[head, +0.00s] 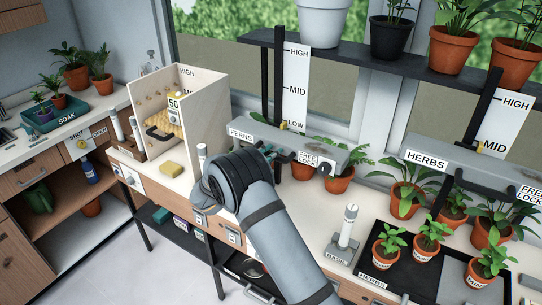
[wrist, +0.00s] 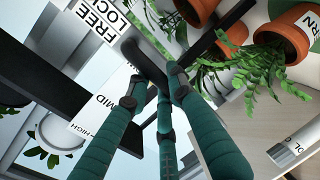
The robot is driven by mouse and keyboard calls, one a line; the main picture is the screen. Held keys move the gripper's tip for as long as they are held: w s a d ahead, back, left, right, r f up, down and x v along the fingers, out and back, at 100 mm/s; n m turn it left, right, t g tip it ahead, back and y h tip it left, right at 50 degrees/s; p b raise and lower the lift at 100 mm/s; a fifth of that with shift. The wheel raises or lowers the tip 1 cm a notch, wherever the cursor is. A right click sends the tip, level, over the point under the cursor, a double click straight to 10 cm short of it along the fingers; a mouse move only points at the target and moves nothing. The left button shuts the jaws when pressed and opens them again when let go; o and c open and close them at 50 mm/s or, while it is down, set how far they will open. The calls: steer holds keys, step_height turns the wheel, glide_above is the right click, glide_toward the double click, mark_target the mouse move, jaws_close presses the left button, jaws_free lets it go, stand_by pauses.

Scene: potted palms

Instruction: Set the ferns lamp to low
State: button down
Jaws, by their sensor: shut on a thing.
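The ferns lamp (head: 290,142) is a grey bar with a FERNS label. It hangs on a black post (head: 278,85) beside a white HIGH/MID/LOW scale (head: 295,85), its body just under the LOW mark. A FREE/LOCK plate and a knob (head: 327,168) are at its right end; the knob's setting is too small to tell. My gripper (head: 272,155) is at the lamp's front. In the wrist view its teal fingers are shut on a dark handle bar (wrist: 146,62). The handle is mostly hidden by my arm in the head view.
Potted ferns (head: 338,178) stand below and behind the lamp. The herbs lamp (head: 460,165) and a tray of pots (head: 375,270) are to the right. A grey base with a white post (head: 348,228) stands on the bench. An open wooden box (head: 203,110) is at left.

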steer(key=c, duration=1.6)
jaws_free()
steer(key=shift+s+f, duration=0.2)
steer(key=shift+f, duration=0.25)
steer(key=shift+c, duration=0.2)
steer(key=shift+o, duration=0.3)
steer(key=shift+r, duration=0.1)
steer(key=v, duration=1.2)
steer(key=shift+r, duration=0.1)
